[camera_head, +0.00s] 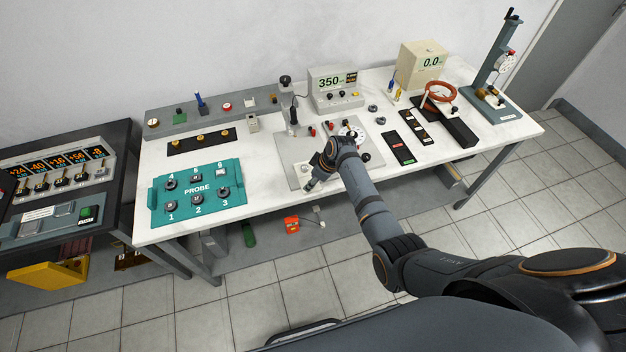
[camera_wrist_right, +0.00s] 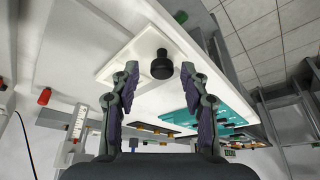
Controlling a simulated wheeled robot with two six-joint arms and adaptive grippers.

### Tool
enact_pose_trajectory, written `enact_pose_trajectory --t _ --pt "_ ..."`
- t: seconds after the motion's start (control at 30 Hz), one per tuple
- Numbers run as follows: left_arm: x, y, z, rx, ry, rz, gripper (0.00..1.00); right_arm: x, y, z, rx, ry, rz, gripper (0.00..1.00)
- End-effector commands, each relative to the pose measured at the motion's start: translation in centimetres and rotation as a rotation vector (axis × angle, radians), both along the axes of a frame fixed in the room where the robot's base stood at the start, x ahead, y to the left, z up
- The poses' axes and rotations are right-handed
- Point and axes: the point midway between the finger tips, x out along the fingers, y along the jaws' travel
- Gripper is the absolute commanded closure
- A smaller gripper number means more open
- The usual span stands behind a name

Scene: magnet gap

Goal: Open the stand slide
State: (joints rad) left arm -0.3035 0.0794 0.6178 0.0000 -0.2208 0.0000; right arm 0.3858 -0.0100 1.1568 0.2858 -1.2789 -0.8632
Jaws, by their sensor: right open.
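My right gripper (camera_head: 314,180) reaches over the front middle of the white bench. In the right wrist view its fingers (camera_wrist_right: 158,80) are open and apart, with a black round knob (camera_wrist_right: 162,66) between and just beyond the tips. The knob stands on a white plate (camera_wrist_right: 118,66) near the bench edge; I cannot tell whether a finger touches it. The gripper hides this knob in the head view. A grey panel (camera_head: 288,151) lies beneath the gripper, with a dial (camera_head: 352,131) and an upright post (camera_head: 293,118). Which part is the stand slide is not clear. My left gripper is out of view.
A teal PROBE panel (camera_head: 197,192) lies at the left. A display reading 350 (camera_head: 331,80) stands behind. A red ring (camera_head: 440,92) on a dark base and a tall gauge stand (camera_head: 492,70) are at the right. The bench front between the PROBE panel and my gripper is clear.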

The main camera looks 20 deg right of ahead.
Motion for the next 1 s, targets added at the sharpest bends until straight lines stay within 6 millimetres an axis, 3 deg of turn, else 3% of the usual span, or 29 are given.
enact_pose_trajectory --t 0.17,0.6,0.77,1.0 --pt "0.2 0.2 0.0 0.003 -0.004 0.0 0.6 -0.2 -0.3 0.9 0.0 -0.003 -0.001 0.54" --pt "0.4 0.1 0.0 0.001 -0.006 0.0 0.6 -2.7 -3.0 9.7 -0.001 -0.003 -0.001 0.54" --pt "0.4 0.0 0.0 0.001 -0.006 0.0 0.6 -3.1 -3.4 10.9 -0.001 0.0 0.0 0.54" --pt "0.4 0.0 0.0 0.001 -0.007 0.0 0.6 -3.2 -3.4 11.1 -0.001 0.001 0.0 0.54"
